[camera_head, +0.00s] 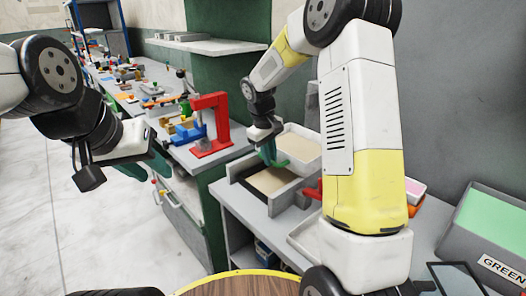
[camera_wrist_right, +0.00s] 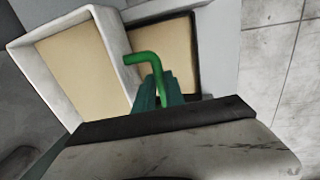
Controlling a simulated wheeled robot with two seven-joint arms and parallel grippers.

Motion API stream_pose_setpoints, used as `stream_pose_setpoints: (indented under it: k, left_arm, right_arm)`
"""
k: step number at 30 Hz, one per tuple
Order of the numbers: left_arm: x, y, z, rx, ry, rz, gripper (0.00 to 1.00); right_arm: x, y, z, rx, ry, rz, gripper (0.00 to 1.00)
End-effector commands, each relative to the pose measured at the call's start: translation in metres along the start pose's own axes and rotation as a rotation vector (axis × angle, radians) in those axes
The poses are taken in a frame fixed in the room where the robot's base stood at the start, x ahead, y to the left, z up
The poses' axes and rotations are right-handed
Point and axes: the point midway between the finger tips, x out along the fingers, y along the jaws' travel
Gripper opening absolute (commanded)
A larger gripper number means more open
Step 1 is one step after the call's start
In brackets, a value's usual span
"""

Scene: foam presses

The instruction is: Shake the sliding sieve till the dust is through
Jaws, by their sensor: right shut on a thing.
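My right gripper (camera_head: 268,154) has its teal fingers shut on the green hooked handle (camera_wrist_right: 146,60), seen close in the right wrist view. Beneath it is the sieve (camera_head: 268,181), a flat tan surface in a grey and dark frame on the bench. It also shows in the wrist view (camera_wrist_right: 172,50), partly hidden by the fingers. I cannot tell loose dust from mesh on it. My left gripper (camera_head: 150,150) is up at the left, away from the sieve, and its jaws are not clear.
A white tray (camera_head: 290,136) with a tan inside stands right beside the sieve. A red press frame (camera_head: 212,122) stands on the bench to the left. A grey bin with green inside (camera_head: 490,222) is at the far right. The floor at left is clear.

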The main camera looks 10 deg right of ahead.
Motion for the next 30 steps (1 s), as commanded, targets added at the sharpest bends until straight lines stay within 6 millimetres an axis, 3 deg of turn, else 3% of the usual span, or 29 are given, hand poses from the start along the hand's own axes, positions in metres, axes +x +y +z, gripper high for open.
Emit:
stream_pose_setpoints:
  k: [23, 26, 30]
  left_arm:
    - [0.000, 0.000, 0.000, 0.000, 0.000, 0.000, 0.36]
    - [0.000, 0.000, 0.000, 0.000, 0.000, 0.000, 0.36]
    - [0.000, 0.000, 0.000, 0.000, 0.000, 0.000, 0.36]
  right_arm:
    - [-0.001, 0.000, -0.001, 0.000, 0.003, 0.002, 0.00]
    - [-0.004, -0.011, -0.002, -0.005, 0.004, 0.001, 0.00]
    - [-0.010, -0.043, -0.002, -0.008, 0.004, 0.001, 0.00]
